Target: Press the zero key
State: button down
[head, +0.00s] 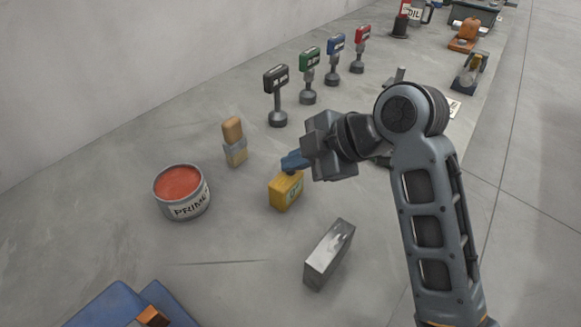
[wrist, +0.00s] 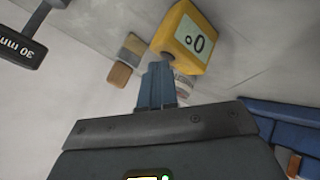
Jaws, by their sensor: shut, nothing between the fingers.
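In the wrist view the yellow block (wrist: 183,38) shows "0°" upside down at the top centre. My gripper (head: 294,161) is shut and empty, its blue fingers at the upper edge of the yellow block in the head view. In the wrist view the shut fingertips (wrist: 158,68) lie just below the block's lower left corner. I cannot tell whether they touch it.
A primer can (head: 182,192) and a tan block (head: 233,141) stand to the left. A bright metal block (head: 329,254) is at the lower right. Black (head: 276,80), green (head: 309,64), blue (head: 335,45) and red (head: 362,36) signs stand on posts behind.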

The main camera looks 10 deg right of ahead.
dwell(0.5)
jog(key=shift+r+p, duration=0.9)
jog(key=shift+r, duration=0.1)
notch_tip(320, 180, up, 6)
jog(key=p, duration=0.4)
jog(key=w+a+r+n+g+b, duration=0.2)
jog(key=a+r+n+b, duration=0.1)
jog(key=a+r+n, duration=0.15)
jog(key=w+d+r+n+g+h+b, duration=0.1)
jog(key=d+n+g+h+b, duration=0.1)
jog(key=d+g+h+b, duration=0.3)
jog(key=shift+d+r+b, duration=0.35)
jog(key=shift+d+b, duration=0.2)
jog(key=shift+d, duration=0.25)
